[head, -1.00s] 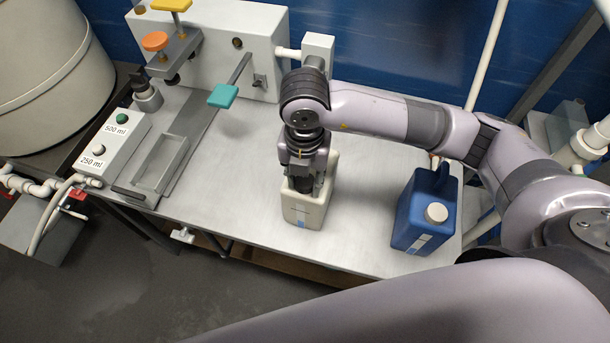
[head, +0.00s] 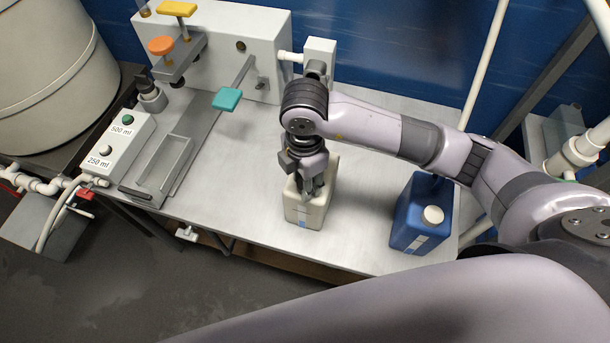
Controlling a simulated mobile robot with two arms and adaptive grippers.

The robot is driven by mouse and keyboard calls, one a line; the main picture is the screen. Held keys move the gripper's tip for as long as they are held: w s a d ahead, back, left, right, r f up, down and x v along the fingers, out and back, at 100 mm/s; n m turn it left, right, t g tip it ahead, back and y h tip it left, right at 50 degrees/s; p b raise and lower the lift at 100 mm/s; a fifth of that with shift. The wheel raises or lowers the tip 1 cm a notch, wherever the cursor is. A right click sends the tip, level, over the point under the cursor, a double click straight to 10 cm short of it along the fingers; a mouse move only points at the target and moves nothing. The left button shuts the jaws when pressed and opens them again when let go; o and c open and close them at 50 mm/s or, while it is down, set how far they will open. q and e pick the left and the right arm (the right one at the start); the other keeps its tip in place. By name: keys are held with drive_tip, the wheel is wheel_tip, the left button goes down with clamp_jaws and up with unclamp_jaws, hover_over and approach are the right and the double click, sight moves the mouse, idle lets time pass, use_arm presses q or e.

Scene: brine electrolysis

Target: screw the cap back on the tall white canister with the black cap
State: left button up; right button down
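The tall white canister (head: 306,214) stands upright on the metal table, in the middle of the head view. My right gripper (head: 312,190) points down at the canister's top, with the arm coming in from the right. Its fingers are dark and close to the top of the canister. The black cap cannot be made out; the gripper hides the spot where the neck would be. I cannot tell whether the fingers are closed on it. My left gripper is not in view.
A blue canister (head: 409,226) with a white cap stands to the right on the table (head: 240,190). A dosing station with a teal paddle (head: 227,99), a metal tray (head: 165,172) and a button box (head: 121,143) fill the left. Table space left of the white canister is clear.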

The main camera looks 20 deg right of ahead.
drive_tip(key=shift+m, duration=0.3)
drive_tip(key=shift+r+m+p, duration=0.25)
drive_tip(key=shift+m+p, duration=0.65)
drive_tip(key=shift+m, duration=0.3)
drive_tip(key=shift+f+m+p, duration=0.1)
drive_tip(key=shift+m+p, duration=0.4)
drive_tip(key=shift+m, duration=0.7)
drive_tip(key=shift+w+f+m, duration=0.1)
drive_tip(key=shift+f+m, duration=0.05)
drive_tip(key=shift+m, duration=0.15)
drive_tip(key=shift+m+p, duration=0.5)
drive_tip(key=shift+m, duration=0.1)
drive_tip(key=m+p, duration=0.2)
drive_tip(key=p, duration=0.1)
drive_tip(key=m+p, duration=0.1)
drive_tip(key=p, duration=0.2)
drive_tip(key=shift+r+m, duration=0.2)
drive_tip(key=shift+m, duration=0.2)
drive_tip(key=shift+w+f+m+p, duration=0.1)
drive_tip(key=shift+m+p, duration=0.2)
drive_tip(key=shift+p, duration=0.1)
drive_tip(key=shift+f, duration=0.1)
